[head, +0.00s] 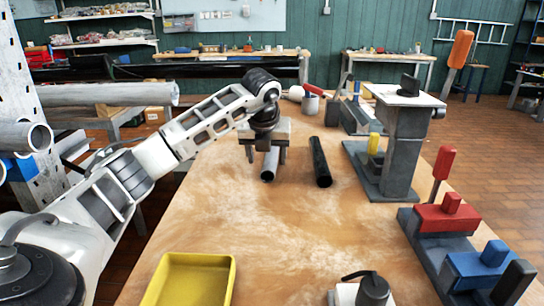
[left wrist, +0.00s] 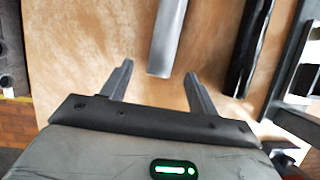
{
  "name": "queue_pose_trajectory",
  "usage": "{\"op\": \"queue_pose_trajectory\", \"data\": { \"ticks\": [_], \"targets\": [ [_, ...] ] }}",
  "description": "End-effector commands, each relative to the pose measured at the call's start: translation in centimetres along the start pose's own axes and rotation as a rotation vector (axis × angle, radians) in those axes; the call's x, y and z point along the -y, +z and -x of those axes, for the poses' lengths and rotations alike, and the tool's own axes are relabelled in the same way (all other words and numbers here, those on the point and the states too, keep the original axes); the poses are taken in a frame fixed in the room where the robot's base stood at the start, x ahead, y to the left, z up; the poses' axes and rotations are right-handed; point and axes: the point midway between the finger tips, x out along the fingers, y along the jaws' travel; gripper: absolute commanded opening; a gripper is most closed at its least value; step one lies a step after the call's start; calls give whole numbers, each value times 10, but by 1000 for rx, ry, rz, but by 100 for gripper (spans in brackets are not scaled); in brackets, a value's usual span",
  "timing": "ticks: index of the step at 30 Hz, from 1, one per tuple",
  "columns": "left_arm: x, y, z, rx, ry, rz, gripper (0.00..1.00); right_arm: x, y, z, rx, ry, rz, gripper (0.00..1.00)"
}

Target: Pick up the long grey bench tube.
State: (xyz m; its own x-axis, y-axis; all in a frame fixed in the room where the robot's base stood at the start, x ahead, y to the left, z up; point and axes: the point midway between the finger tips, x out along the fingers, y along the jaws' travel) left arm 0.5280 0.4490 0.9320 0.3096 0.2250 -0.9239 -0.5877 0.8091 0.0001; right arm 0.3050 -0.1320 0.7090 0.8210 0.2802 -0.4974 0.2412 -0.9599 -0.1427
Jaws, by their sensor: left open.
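The long grey bench tube (head: 269,164) lies lengthwise on the wooden bench. In the head view its far part is hidden under my left gripper. My left gripper (head: 267,155) is open above the tube, with a finger to each side of it. In the left wrist view the near end of the grey tube (left wrist: 167,45) shows just beyond and between the open fingertips (left wrist: 158,75). Nothing is held, and I cannot tell how high the fingers are above the bench. My right gripper is not seen.
A black tube (head: 320,163) lies parallel to the right, also in the wrist view (left wrist: 245,45). A grey post with a flat top plate (head: 405,97) stands further right. Red (head: 445,217) and blue (head: 482,262) clamp-like tools line the right edge. A yellow tray (head: 233,285) is in front.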

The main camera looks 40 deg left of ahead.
Motion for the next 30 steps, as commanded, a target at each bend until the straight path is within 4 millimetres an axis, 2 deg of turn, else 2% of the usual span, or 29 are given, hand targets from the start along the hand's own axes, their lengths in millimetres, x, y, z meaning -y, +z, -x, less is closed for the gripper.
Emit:
{"op": "queue_pose_trajectory", "data": {
  "ticks": [9,13,19,24,25,30],
  "targets": [
    [1,4,-44,-2,1,-1,60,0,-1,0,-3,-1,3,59],
    [1,4,-50,-1,0,-1,60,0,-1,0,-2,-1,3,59],
    [1,4,-50,0,0,-1,60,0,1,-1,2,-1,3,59],
    [1,4,-50,0,0,-1,13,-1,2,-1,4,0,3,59],
    [1,5,-50,0,0,-1,8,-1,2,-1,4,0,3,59],
    [1,5,-49,2,-1,0,8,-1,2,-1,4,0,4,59]
  ]
}}
